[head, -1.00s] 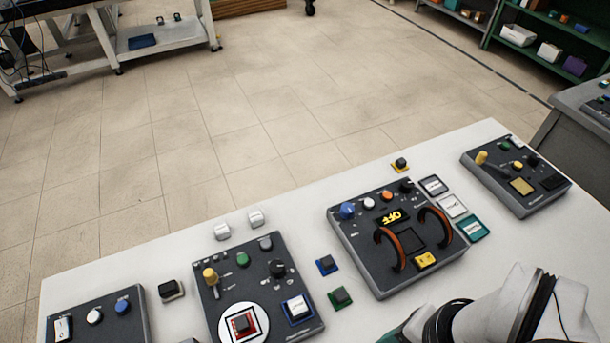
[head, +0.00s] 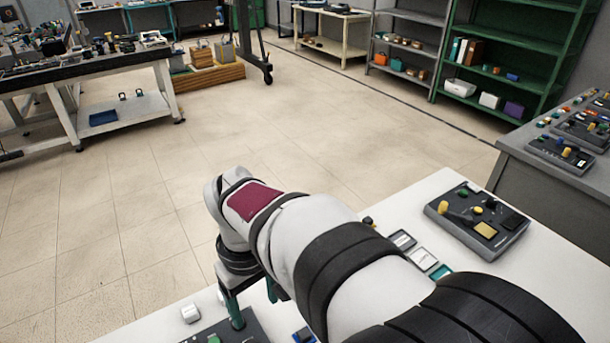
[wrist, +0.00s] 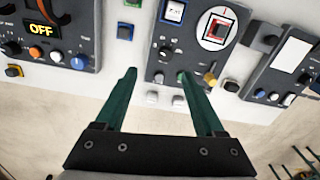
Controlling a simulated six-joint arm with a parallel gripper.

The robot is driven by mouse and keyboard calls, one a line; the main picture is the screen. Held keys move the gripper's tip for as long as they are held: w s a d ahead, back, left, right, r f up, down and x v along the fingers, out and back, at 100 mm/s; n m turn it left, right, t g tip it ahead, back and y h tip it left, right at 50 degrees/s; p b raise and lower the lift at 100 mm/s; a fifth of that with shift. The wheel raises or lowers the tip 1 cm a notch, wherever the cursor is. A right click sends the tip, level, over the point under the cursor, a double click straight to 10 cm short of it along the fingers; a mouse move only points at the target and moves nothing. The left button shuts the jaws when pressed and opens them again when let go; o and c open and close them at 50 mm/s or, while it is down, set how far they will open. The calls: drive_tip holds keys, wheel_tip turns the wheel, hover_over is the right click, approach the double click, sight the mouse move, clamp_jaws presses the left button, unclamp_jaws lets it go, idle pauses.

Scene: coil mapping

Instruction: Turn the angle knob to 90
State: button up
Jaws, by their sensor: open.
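The coil panel (wrist: 47,12), with a lit "OFF" display (wrist: 40,29), is at the upper left of the wrist view. Along its edge are a blue knob (wrist: 78,62), a white knob (wrist: 56,57) and an orange knob (wrist: 36,52). Their labels are too small to read, so I cannot tell which is the angle knob. My arm hides this panel in the head view. My gripper (wrist: 157,75) is open and empty, with green fingers pointing down. It is over the near edge of the middle panel (wrist: 175,60), right of the coil panel; it also shows in the head view (head: 253,302).
Another panel (wrist: 280,70) is at the right. In the head view, a panel with a yellow lever (head: 477,222) stands at the white table's right end.

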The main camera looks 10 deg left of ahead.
drive_tip(key=shift+n, duration=0.7)
drive_tip(key=a+f, duration=0.1)
drive_tip(key=f, duration=0.4)
drive_tip(key=a+f, duration=0.1)
drive_tip(key=f, duration=0.5)
drive_tip(key=a+f, duration=0.1)
drive_tip(key=f, duration=0.5)
clamp_jaws()
